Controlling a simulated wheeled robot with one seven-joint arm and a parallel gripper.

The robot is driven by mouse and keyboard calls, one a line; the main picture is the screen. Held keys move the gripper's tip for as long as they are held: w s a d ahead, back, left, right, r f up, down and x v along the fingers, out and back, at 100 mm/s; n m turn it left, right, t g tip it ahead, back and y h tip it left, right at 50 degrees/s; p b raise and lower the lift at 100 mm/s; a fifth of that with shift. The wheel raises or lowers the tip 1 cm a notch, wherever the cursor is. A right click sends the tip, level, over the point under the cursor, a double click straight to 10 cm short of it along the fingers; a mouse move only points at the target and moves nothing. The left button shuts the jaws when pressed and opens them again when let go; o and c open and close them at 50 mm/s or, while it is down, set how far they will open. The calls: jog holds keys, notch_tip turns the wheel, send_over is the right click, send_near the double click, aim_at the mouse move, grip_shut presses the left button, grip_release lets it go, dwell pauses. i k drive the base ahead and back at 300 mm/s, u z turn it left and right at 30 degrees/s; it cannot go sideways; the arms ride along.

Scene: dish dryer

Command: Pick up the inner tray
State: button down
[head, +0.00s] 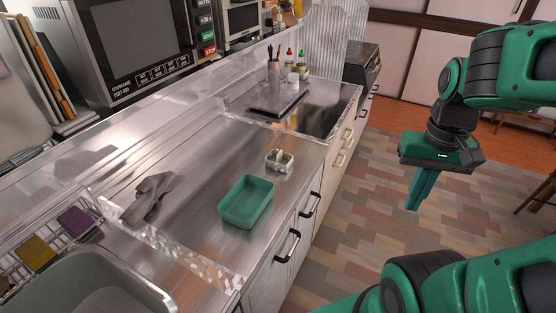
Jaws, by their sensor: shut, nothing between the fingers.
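A green rectangular tray (246,203) sits on the steel counter in the head view, near its front edge and above the cabinet handles. It looks empty. A small pale divided holder (279,161) stands just behind it, apart from it. I cannot tell from the picture which of these is the inner tray. My gripper (413,208) is to the right of the counter, over the floor, pointing down. Its fingers are shut with nothing between them, well apart from both things.
A crumpled grey cloth (152,196) lies on the counter at left. A wire rack (55,240) and a green basin (97,283) are at lower left. A microwave (125,45) stands at the back. Bottles (290,72) stand farther along. The floor (375,220) beside the counter looks clear.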

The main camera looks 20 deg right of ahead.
aim_at(280, 161)
jog(key=k, duration=0.95)
jog(key=z, duration=0.8)
jog(key=i, duration=1.05)
jog(key=u, duration=0.05)
